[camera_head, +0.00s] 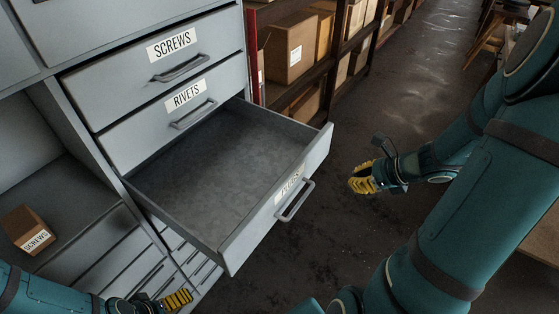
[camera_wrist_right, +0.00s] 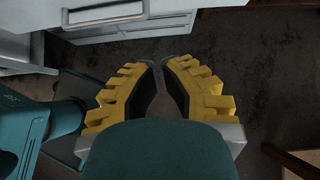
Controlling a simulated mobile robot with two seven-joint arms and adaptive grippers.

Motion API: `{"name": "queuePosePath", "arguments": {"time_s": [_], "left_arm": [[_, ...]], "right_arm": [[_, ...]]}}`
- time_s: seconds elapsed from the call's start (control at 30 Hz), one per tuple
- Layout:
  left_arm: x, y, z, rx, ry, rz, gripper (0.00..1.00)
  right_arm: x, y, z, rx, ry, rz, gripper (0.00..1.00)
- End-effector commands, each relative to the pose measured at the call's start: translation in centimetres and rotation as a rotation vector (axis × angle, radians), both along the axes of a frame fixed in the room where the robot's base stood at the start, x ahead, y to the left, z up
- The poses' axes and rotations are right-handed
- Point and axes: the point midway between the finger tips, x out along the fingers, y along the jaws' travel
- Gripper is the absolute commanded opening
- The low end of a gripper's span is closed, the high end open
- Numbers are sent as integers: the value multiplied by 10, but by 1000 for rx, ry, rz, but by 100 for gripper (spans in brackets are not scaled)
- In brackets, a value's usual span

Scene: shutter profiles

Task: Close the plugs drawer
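The grey plugs drawer (camera_head: 198,176) is pulled well out of the cabinet, below the rivets drawer. It looks empty inside. Its front, at the right, carries a partly readable label and a bar handle (camera_head: 294,201). My right gripper (camera_head: 361,180), with yellow fingers, is to the right of that handle and apart from it. In the right wrist view its fingertips (camera_wrist_right: 162,64) have a gap between them and nothing held; a cabinet front with a handle shows above them. My left gripper (camera_head: 180,299) is low at the bottom left, below the drawer, and its finger gap is unclear.
The screws drawer (camera_head: 155,68) and rivets drawer (camera_head: 173,119) above are shut. A small brown screws box (camera_head: 27,229) sits on the open shelf at left. A rack with cardboard boxes (camera_head: 291,47) stands behind. Dark floor (camera_head: 355,125) is clear right of the drawer.

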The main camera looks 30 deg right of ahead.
Motion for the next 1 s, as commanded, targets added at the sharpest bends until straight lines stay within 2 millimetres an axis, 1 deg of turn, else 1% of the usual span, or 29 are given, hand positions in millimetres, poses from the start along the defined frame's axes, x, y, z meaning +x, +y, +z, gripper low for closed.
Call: {"name": "queuePosePath", "arguments": {"time_s": [0.03, 0.07, 0.17, 0.27, 0.37, 0.6, 0.73, 0.9, 1.0], "left_arm": [[0, 0, 1, 0, 0, -1, 100], [0, 0, 1, 0, 0, -1, 100], [0, -1, 0, -1, -1, -1, 100], [-1, -1, -4, -1, 2, -3, 100], [-3, -1, -10, -1, 5, -5, 100], [-6, -2, -25, -3, 12, -11, 100], [-5, -1, -33, -3, 9, -11, 100], [-4, -1, -33, -2, 8, -11, 100], [-4, -1, -33, -2, 8, -11, 100]], "right_arm": [[-3, -8, 9, 12, -21, -42, 0], [-3, -10, 12, 19, -30, -58, 0], [-1, -12, 14, 33, -44, -81, 0], [6, -9, 6, 34, -43, -78, 0], [16, -4, -5, 34, -41, -76, 0], [49, 10, -39, 33, -40, -73, 0], [66, 18, -55, 34, -40, -72, 0], [89, 26, -51, 30, -43, -73, 0], [97, 30, -52, 31, -42, -73, 0]]}}
